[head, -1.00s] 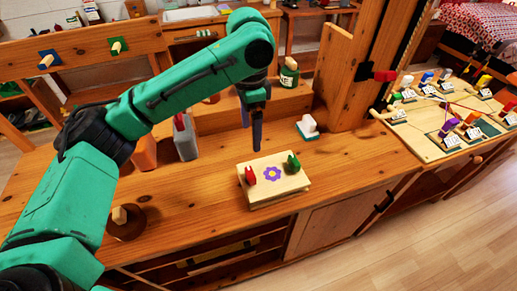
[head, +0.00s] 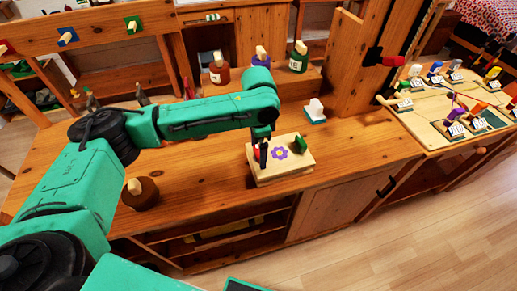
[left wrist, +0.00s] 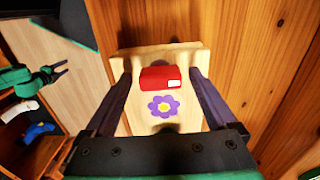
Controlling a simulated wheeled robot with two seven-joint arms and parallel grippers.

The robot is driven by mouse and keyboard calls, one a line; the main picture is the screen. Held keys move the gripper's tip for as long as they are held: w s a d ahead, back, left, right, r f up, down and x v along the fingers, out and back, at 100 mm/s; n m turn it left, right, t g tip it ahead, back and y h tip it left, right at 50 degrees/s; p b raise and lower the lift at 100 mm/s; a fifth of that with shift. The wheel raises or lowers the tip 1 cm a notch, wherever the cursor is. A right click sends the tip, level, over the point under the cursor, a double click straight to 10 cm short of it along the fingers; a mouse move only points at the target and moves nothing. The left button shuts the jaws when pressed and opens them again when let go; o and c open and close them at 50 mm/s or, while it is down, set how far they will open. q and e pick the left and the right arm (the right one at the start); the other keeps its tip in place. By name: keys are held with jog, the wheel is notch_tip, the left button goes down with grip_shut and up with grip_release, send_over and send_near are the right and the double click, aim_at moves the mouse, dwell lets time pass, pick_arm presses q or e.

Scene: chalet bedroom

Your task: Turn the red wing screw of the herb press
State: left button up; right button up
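The herb press (head: 285,168) is a pale wooden block with a purple flower on top, standing on the wooden bench. Its red wing screw (left wrist: 160,77) shows in the left wrist view, and a green wing screw (head: 300,145) stands at the press's right end. In the head view the red screw (head: 257,152) is partly hidden by my left gripper (head: 262,153). My left gripper also shows in the left wrist view (left wrist: 164,82), open, with its fingers on either side of the red screw and gaps between. My right gripper (left wrist: 55,72) shows small at the left edge of that view, its fingers apart.
A round brown block with a peg (head: 139,193) stands on the bench to the left. A white block on a green base (head: 315,110) is behind the press. Jars (head: 298,58) stand on the shelf behind. A board of labelled pegs (head: 450,115) lies at the right.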

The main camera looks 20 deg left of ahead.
pick_arm(q)
jog(key=c, duration=1.2)
jog(key=shift+r+m+p, duration=0.3)
jog(key=shift+m+p, duration=0.2)
jog(key=shift+p, duration=0.45)
jog(key=m+p, duration=0.5)
jog(key=p, duration=0.1)
jog(key=shift+m+p, duration=0.3)
jog(key=shift+m, duration=0.1)
jog(key=m+p, duration=0.2)
jog(key=shift+m, duration=0.3)
jog(key=m+p, duration=0.1)
jog(key=m, duration=0.1)
jog(key=shift+m, duration=0.4)
jog(key=m+p, duration=0.2)
jog(key=m, duration=0.2)
jog(key=shift+w+f+m, duration=0.1)
jog(key=shift+f+m, duration=0.05)
jog(key=shift+m, duration=0.25)
jog(key=o, duration=1.4)
